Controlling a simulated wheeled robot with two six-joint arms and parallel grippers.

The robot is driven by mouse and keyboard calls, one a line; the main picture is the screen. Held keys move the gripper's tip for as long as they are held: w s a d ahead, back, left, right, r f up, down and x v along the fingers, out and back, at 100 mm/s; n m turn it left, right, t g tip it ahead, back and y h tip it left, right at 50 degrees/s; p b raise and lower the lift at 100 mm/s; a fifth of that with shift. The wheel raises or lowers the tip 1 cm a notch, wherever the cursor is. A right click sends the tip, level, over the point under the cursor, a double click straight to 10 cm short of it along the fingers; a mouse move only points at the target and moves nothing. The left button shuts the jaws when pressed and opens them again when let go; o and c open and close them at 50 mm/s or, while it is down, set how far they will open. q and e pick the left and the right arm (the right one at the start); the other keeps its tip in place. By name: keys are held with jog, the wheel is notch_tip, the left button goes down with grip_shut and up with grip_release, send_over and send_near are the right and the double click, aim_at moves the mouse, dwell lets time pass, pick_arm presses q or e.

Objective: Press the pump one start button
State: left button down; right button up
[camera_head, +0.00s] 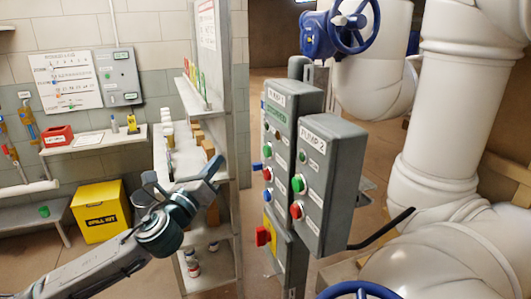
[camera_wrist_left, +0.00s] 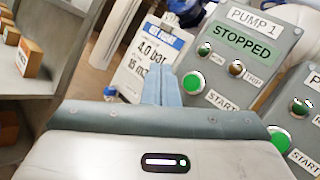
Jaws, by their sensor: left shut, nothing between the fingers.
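The grey pump 1 panel (camera_head: 283,112) stands right of centre in the head view. In the left wrist view, the pump 1 panel (camera_wrist_left: 235,60) has a green display reading STOPPED (camera_wrist_left: 243,41) and two small lamps. Its green start button (camera_wrist_left: 193,82) is below the lamps; the button also shows small in the head view (camera_head: 268,152). My left gripper (camera_head: 213,168) is shut and empty, left of the panel with a visible gap. In the left wrist view its closed fingers (camera_wrist_left: 162,87) appear just left of the start button. My right gripper is out of view.
The pump 2 box (camera_head: 331,170), with green and red buttons, sits right of pump 1. A red switch (camera_head: 264,236) is below. A shelf unit (camera_head: 228,180) stands behind my left gripper. Large white pipes (camera_head: 440,120) and a blue handwheel (camera_head: 352,25) fill the right.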

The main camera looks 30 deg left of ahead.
aim_at(268, 151)
pick_arm(q)
jog(key=w+d+p, duration=0.5)
jog(key=w+p, duration=0.1)
jog(key=p, duration=0.2)
jog(key=shift+w+d, duration=0.35)
jog(key=shift+d, duration=0.05)
dwell(0.4)
dwell(0.9)
dwell(0.9)
jog(key=shift+w+d+p, duration=0.25)
jog(key=shift+w+p, duration=0.05)
jog(key=shift+p, duration=0.55)
